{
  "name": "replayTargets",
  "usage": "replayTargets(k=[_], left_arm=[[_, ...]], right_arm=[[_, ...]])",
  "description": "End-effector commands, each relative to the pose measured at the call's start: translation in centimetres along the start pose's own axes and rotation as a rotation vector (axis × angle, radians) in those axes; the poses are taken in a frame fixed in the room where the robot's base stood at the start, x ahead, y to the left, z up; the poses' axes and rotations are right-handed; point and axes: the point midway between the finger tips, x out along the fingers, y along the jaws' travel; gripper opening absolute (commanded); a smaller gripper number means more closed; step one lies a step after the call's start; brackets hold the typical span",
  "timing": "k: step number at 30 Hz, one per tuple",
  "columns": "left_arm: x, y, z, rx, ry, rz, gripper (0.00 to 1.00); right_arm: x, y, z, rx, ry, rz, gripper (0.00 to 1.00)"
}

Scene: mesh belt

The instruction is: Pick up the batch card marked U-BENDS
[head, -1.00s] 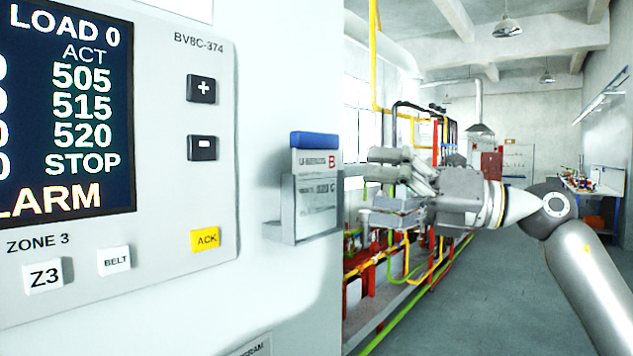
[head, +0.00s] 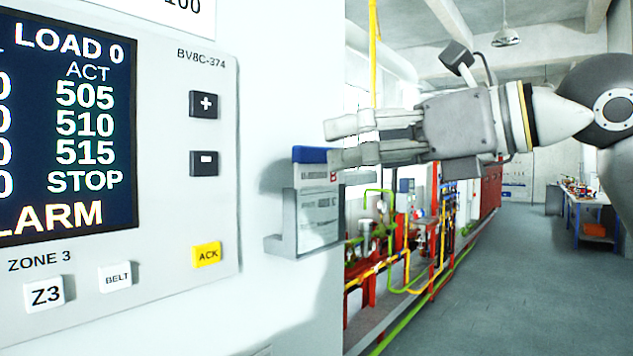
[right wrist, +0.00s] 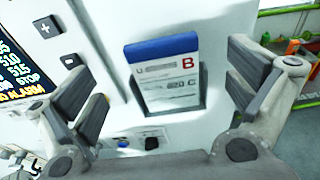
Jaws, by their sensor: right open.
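The batch card (head: 313,171) has a blue top edge and a red letter B, and it stands upright in a small holder (head: 281,243) on the cabinet side. In the right wrist view the card (right wrist: 163,72) shows a line starting with U; the rest of that line is too blurred to read. My right gripper (head: 335,143) is open, with its fingers pointing left at the card's top in the head view. In the right wrist view the fingers of the gripper (right wrist: 158,65) flank the card, apart from it on both sides. My left gripper is not in view.
A control panel (head: 219,130) with a lit screen and buttons is left of the holder on the white cabinet. Red, yellow and green pipework (head: 400,260) runs behind at the right. The floor (head: 490,300) at right is clear, with a blue workbench (head: 585,205) far back.

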Motion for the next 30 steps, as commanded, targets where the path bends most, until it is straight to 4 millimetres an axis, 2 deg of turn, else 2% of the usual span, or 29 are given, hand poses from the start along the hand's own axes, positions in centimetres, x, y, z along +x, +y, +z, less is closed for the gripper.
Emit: replayTargets(k=[6, 11, 20, 30], left_arm=[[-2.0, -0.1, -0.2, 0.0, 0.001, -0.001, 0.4], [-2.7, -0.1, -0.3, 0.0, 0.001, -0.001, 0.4], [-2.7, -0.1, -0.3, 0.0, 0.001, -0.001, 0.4], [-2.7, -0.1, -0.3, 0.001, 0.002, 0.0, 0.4]], right_arm=[[2.7, -0.1, 0.1, 0.002, 0.004, 0.003, 1.0], [4.7, -0.1, -0.1, 0.001, 0.002, 0.003, 1.0], [5.1, -0.1, -0.3, 0.001, 0.0, 0.001, 0.99], [5.1, -0.1, -0.3, 0.001, 0.0, 0.001, 0.55]])
